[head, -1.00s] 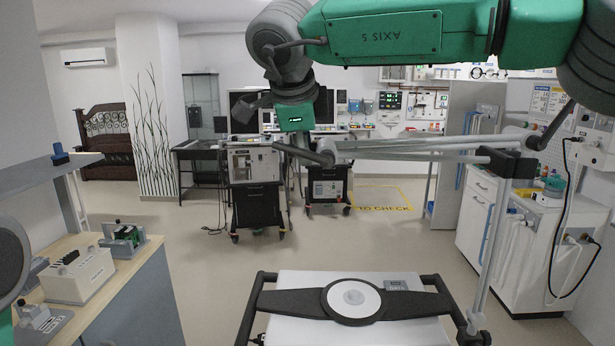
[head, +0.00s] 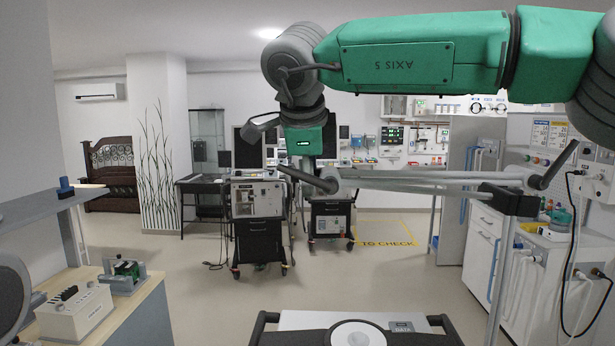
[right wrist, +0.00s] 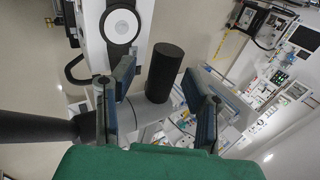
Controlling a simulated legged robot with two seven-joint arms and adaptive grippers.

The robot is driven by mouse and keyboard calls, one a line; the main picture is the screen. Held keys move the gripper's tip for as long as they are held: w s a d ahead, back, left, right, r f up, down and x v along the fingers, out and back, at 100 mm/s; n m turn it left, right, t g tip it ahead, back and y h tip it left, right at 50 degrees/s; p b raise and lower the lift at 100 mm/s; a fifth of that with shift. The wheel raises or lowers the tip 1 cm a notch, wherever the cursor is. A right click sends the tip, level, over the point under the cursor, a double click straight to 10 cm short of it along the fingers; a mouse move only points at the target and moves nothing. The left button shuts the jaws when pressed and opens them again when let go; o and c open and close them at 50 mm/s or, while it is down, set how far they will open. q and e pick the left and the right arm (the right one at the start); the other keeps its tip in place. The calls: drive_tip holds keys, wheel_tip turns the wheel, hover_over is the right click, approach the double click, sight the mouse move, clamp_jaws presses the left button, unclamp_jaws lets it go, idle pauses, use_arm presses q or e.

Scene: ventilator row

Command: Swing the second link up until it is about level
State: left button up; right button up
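The jointed support arm has long pale grey links (head: 430,181) that run nearly level from a black clamp (head: 507,197) on an upright pole (head: 500,265) to a grey joint (head: 327,183) at the left. A dark lever sticks up from each end. The links overlap, so I cannot tell where the second link begins. My right gripper (right wrist: 160,92) hangs from the green arm beside the left joint. Its fingers stand apart in the right wrist view, with a black cylinder (right wrist: 165,72) between and beyond them; no contact shows. My left gripper is outside the frames.
A white-topped trolley (head: 295,321) with a black handle stands in front. Ventilator carts (head: 258,235) stand behind, with a marked floor area (head: 385,243). A bench with devices (head: 75,315) is at left. A white cabinet with hoses (head: 485,240) is close at right.

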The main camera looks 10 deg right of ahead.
drive_tip(key=v, duration=1.1)
drive_tip(key=shift+s+r, duration=0.2)
drive_tip(key=shift+r, duration=0.15)
